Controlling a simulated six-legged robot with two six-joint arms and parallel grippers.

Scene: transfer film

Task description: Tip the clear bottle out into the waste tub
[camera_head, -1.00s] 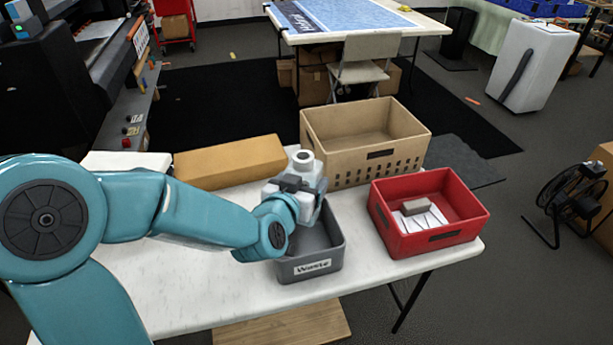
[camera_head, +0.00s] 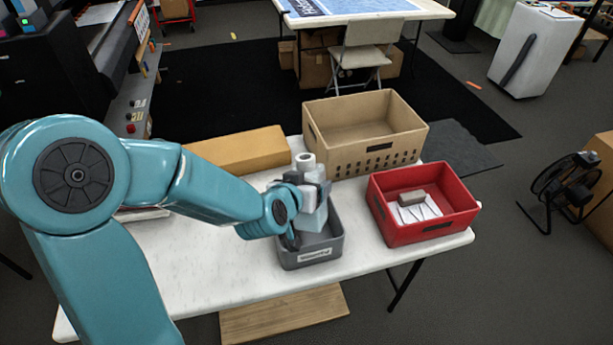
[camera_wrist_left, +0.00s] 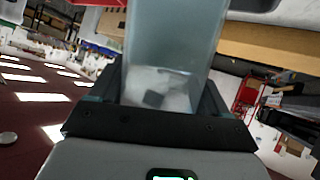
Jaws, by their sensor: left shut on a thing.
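The clear bottle (camera_head: 312,218) is a pale, bluish, see-through block shape in the head view. My left gripper (camera_head: 309,197) is shut on it and holds it over the grey waste tub (camera_head: 335,252), its lower part at the tub's opening. In the left wrist view the bottle (camera_wrist_left: 175,40) stands out from between the jaws (camera_wrist_left: 160,110), with something whitish and a small dark square showing through near them. I cannot make out the bottle's mouth or whether anything is pouring. The tub's inside is partly hidden. My right gripper is not in view.
A red bin (camera_head: 410,233) with papers and a small grey block stands right of the tub. A tan crate (camera_head: 365,160) stands behind, and a long cardboard box (camera_head: 240,150) lies at the back left. The white table (camera_head: 200,270) is clear at the front left.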

